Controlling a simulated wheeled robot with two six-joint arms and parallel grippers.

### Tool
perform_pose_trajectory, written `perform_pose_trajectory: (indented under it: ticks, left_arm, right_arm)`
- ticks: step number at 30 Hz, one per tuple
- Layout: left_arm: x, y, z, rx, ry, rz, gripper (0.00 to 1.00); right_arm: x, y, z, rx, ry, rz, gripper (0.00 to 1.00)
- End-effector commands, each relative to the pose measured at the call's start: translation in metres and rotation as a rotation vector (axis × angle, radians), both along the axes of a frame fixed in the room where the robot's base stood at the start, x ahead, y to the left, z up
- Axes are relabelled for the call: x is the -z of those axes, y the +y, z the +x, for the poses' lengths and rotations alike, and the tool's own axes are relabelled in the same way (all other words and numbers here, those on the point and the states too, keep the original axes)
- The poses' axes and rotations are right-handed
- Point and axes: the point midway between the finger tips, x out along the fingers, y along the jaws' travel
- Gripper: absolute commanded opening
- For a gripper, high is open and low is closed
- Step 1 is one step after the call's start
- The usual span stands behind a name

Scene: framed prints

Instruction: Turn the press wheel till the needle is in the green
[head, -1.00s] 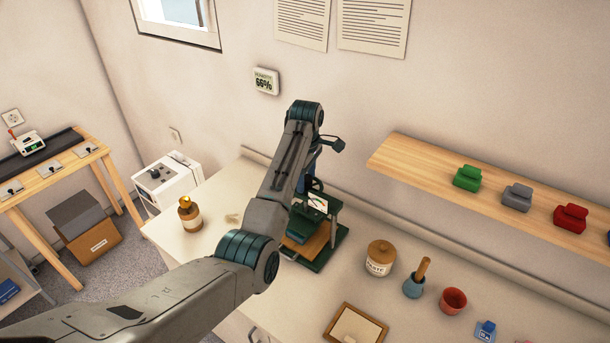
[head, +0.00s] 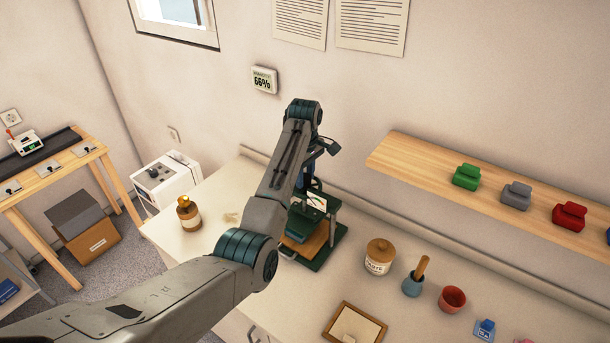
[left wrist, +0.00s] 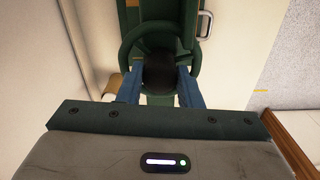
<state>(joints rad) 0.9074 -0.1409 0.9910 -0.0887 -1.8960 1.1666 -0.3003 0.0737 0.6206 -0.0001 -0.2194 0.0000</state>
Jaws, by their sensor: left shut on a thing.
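The green press (head: 322,240) stands on the bench, partly hidden behind my left arm. Its pale gauge (head: 316,201) faces up toward me, but the needle is too small to read. In the left wrist view the dark green press wheel (left wrist: 128,42) shows as a ring with a black middle part (left wrist: 160,70). My left gripper (left wrist: 161,84) has its blue fingers on either side of that black part and is shut on the wheel. In the head view the fingers are mostly hidden by the arm. My right gripper is not in view.
A brown bottle (head: 188,214) stands left of the press. A wooden shelf (head: 420,165) holds coloured blocks above the bench.

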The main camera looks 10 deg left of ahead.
Motion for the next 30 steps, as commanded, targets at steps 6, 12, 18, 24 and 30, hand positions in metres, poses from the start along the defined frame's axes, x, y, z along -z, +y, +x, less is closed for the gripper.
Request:
perform_pose_trajectory:
  ticks: [6, 12, 18, 24, 30]
  left_arm:
    - [0.0001, 0.0004, 0.0003, 0.204, 0.0, 0.0, 0.09]
    - [0.0, 0.0003, 0.0005, 0.395, 0.0, 0.001, 0.09]
    - [-0.0001, 0.0002, 0.0008, 0.585, 0.0, 0.001, 0.09]
    - [-0.0003, 0.0, 0.0009, 0.775, 0.0, 0.001, 0.09]
    - [-0.0004, -0.0003, 0.001, 0.965, -0.001, 0.001, 0.09]
  right_arm:
    - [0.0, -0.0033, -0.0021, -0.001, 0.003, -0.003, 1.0]
    - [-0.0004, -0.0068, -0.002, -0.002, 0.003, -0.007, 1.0]
    - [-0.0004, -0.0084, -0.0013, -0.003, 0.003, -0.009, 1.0]
    - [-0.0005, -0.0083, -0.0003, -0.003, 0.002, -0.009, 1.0]
    - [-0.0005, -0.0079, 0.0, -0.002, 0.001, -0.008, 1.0]
